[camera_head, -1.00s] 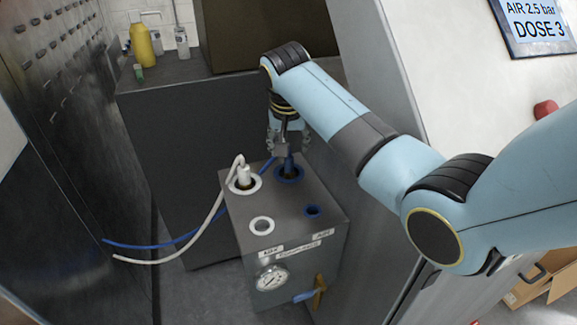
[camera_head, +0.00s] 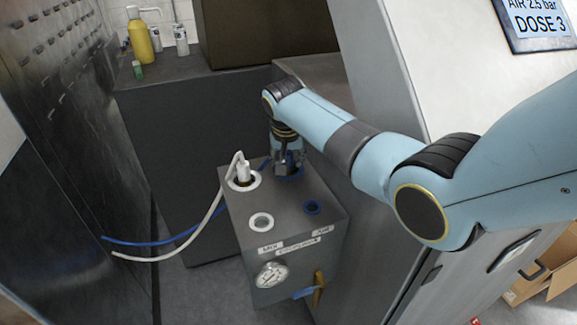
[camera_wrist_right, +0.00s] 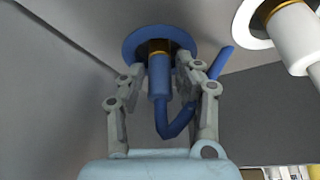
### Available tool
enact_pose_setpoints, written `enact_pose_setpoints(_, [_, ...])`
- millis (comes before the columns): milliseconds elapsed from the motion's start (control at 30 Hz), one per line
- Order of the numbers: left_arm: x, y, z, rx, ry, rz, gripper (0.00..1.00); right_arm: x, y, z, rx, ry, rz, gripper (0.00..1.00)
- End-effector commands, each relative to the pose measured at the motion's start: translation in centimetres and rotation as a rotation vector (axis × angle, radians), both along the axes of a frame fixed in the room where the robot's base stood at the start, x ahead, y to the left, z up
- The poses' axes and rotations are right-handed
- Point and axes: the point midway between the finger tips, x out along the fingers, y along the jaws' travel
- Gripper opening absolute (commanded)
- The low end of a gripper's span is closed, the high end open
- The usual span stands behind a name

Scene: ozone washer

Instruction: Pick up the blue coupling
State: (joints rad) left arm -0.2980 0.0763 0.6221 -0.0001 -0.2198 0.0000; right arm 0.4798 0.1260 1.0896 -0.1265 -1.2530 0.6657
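The blue coupling (camera_wrist_right: 158,82) stands in a blue-ringed port (camera_wrist_right: 128,42) with a brass-coloured band at its base, and a blue hose (camera_wrist_right: 180,122) bends away from it. My right gripper (camera_wrist_right: 160,72) is open, one finger on each side of the coupling, with small gaps showing. In the head view my right gripper (camera_head: 287,163) is down over the back right port of the grey box (camera_head: 285,215) and largely hides the coupling. My left gripper is not in view.
A white coupling (camera_head: 243,172) with a white hose (camera_head: 205,222) stands in the neighbouring port. A white-ringed port (camera_head: 261,221) and a small blue port (camera_head: 312,207) are empty. A gauge (camera_head: 271,274) and yellow valve (camera_head: 319,287) are on the box front.

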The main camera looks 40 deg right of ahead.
Motion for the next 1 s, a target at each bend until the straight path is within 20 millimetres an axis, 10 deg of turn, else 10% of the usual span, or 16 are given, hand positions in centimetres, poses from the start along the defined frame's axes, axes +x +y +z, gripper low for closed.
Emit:
enact_pose_setpoints(233, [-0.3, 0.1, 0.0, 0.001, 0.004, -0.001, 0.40, 0.0, 0.0, 0.0, 0.000, 0.000, 0.000, 0.00])
enact_pose_setpoints(600, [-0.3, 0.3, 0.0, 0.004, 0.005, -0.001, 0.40, 0.0, 0.0, 0.4, -0.001, -0.001, 0.000, 0.00])
enact_pose_setpoints(1000, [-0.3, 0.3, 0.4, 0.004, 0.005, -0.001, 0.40, 0.1, 0.0, 8.0, 0.000, -0.004, 0.000, 0.00])
